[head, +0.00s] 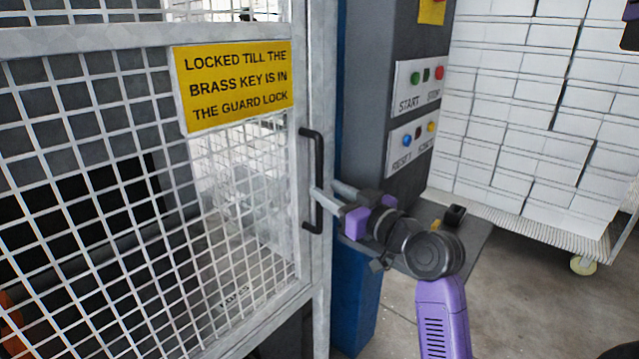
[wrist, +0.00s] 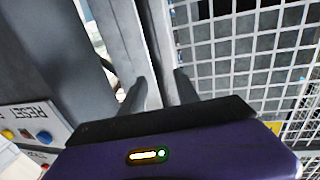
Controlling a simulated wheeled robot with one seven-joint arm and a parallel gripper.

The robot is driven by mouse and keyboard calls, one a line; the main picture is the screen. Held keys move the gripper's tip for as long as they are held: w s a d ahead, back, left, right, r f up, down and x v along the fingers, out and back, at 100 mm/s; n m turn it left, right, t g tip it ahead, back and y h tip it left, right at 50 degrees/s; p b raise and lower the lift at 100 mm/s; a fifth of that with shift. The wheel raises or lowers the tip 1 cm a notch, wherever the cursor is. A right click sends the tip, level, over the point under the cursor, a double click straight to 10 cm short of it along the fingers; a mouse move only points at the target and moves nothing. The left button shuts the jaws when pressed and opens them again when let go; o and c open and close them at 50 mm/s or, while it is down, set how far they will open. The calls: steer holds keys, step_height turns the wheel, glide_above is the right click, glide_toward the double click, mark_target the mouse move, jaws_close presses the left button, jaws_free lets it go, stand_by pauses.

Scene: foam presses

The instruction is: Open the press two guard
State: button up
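The press guard (head: 215,172) is a white mesh door in a grey frame at the left of the head view. It looks shut against the grey post. A black bar handle (head: 318,170) is on its right edge. My gripper (head: 323,186) is at the handle, its fingers apart. One fingertip crosses the handle in the head view and the other is just right of it. I cannot tell whether they touch it. In the wrist view, the fingers (wrist: 160,88) are apart in front of the frame, with mesh to the right. The handle is not clear there.
A yellow sign (head: 236,84) says the guard is locked till the brass key is in the guard lock. A grey control panel (head: 415,95) has START, STOP and RESET buttons. A shelf (head: 470,240) below holds a small black box (head: 454,215). A cart (head: 540,215) of white boxes stands right.

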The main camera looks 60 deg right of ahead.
mark_target(322, 187)
steer(key=shift+p+x, duration=0.35)
steer(key=shift+x, duration=1.75)
steer(key=shift+c, duration=0.5)
jaws_close()
